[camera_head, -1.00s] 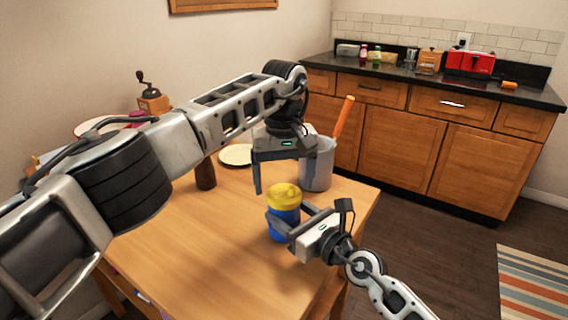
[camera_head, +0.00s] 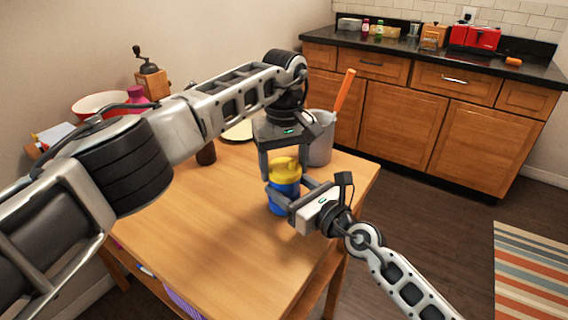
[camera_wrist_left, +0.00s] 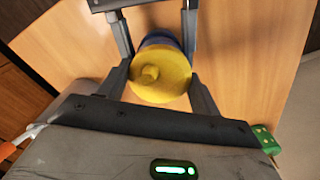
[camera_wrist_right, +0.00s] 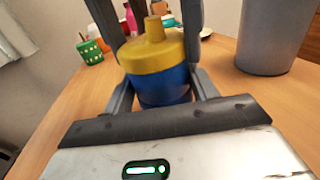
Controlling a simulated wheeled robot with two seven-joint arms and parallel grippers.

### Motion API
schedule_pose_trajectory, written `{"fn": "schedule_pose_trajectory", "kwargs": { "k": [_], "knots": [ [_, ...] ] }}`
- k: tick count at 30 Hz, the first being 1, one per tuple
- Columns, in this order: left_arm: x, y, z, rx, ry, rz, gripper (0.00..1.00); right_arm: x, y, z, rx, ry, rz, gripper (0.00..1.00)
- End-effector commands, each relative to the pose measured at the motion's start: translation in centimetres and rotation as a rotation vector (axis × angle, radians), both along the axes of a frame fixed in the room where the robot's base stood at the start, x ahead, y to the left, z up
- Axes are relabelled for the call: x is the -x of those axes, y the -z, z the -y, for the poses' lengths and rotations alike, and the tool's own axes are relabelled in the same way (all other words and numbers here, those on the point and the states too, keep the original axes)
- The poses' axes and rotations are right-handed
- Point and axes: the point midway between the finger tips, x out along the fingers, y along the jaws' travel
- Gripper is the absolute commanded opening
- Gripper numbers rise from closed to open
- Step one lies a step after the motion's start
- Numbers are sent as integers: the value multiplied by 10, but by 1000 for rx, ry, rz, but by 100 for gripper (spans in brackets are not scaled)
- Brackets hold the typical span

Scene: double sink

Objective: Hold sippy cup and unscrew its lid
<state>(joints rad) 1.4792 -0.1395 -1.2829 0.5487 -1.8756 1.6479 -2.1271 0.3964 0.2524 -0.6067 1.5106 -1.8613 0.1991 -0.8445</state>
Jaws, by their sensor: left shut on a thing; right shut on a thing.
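The sippy cup has a blue body (camera_head: 283,203) and a yellow lid (camera_head: 285,168). It stands upright on the wooden table near its right side. My left gripper (camera_head: 284,178) reaches down from above and is shut on the yellow lid. In the left wrist view the lid (camera_wrist_left: 160,78) with its spout lies between the two fingers. My right gripper (camera_head: 280,194) comes in from the right and is shut on the blue body below the lid. In the right wrist view the body (camera_wrist_right: 164,90) sits between its fingers. The fingers partly hide the cup.
A grey pot (camera_head: 319,150) with an orange-handled tool stands just behind the cup. A dark brown object (camera_head: 206,154) and a plate (camera_head: 239,132) are farther back. A green dotted cup (camera_wrist_right: 91,52) shows in the right wrist view. The front of the table (camera_head: 210,240) is clear.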

Motion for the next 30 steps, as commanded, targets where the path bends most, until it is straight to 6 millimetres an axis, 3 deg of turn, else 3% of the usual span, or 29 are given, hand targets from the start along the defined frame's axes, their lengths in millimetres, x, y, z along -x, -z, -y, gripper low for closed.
{"fn": "schedule_pose_trajectory", "kwargs": {
  "k": [30],
  "knots": [
    [0, -2, 0, 0, -2645, 2, 37, 0, 0, 1, 1, 2, -1, 0]
  ]
}}
